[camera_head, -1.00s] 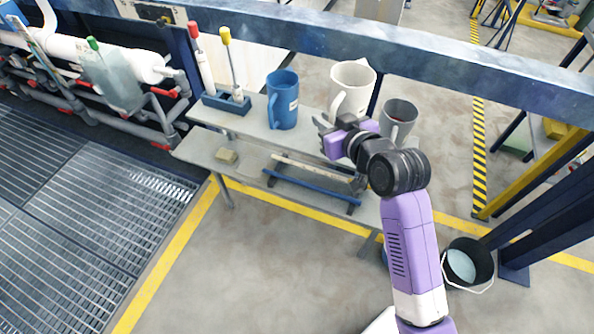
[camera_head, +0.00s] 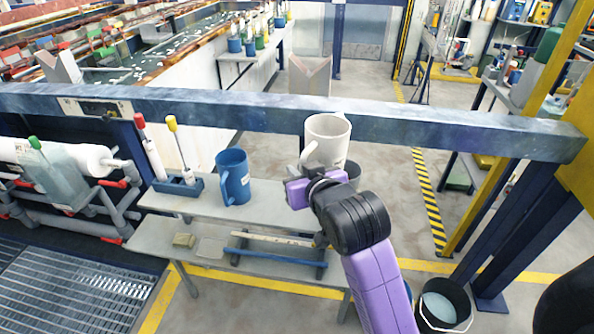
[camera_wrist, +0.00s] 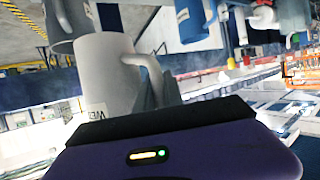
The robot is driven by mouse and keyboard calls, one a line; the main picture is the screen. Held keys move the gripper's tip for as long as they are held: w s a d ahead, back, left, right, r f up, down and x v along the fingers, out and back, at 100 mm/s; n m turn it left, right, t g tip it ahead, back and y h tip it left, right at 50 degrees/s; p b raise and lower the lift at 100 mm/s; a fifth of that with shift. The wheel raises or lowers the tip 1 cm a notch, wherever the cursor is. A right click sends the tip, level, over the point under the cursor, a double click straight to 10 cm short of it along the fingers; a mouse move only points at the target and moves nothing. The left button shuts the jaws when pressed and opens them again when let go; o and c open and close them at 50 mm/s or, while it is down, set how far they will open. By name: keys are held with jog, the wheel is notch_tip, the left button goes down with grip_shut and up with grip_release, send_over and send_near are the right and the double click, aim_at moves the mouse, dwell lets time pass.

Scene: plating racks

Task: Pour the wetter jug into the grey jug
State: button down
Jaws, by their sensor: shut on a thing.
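The wetter jug (camera_head: 327,140) is white, with lettering starting "WE" visible in the wrist view (camera_wrist: 105,75). My gripper (camera_head: 309,158) is shut on its handle and holds it raised above the shelf, roughly upright. In the wrist view the dark fingers (camera_wrist: 155,90) close on the handle. The grey jug (camera_head: 353,174) stands just behind and right of the white jug, mostly hidden by it and my arm. Part of the grey jug also shows beyond the white jug in the wrist view (camera_wrist: 66,20). What either jug holds cannot be seen.
A blue jug (camera_head: 234,178) stands left on the shelf (camera_head: 275,205), beside a blue holder (camera_head: 180,186) with red- and yellow-topped tools. A blue-grey beam (camera_head: 230,108) runs behind the jugs. A bucket (camera_head: 443,305) stands on the floor at lower right.

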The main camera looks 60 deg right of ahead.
jog(key=shift+r, duration=0.1)
jog(key=f+m+y+p, duration=0.1)
jog(key=p, duration=0.1)
jog(key=d+f+m+y+p, duration=0.1)
jog(key=f+p, duration=0.1)
jog(key=d+f+y+p, duration=0.1)
jog(key=p, duration=0.2)
jog(key=shift+s+d+f+m+g, duration=0.1)
jog(key=shift+d+f+m+g, duration=0.1)
jog(key=shift+f+m+g, duration=0.15)
dwell(0.5)
jog(key=shift+m+y+p, duration=0.25)
jog(key=shift+y+p, duration=0.35)
jog(key=shift+p, duration=0.3)
jog(key=shift+a+f+m+y+p, duration=0.2)
jog(key=shift+m+y+p, duration=0.1)
jog(key=shift+p, duration=0.25)
jog(key=shift+d+r+m+y+p, duration=0.25)
jog(key=shift+r+y+p, duration=0.2)
jog(key=shift+p, duration=1.3)
jog(key=shift+a+f+y+p, duration=0.1)
jog(key=shift+y+p, duration=0.15)
jog(key=shift+p, duration=0.3)
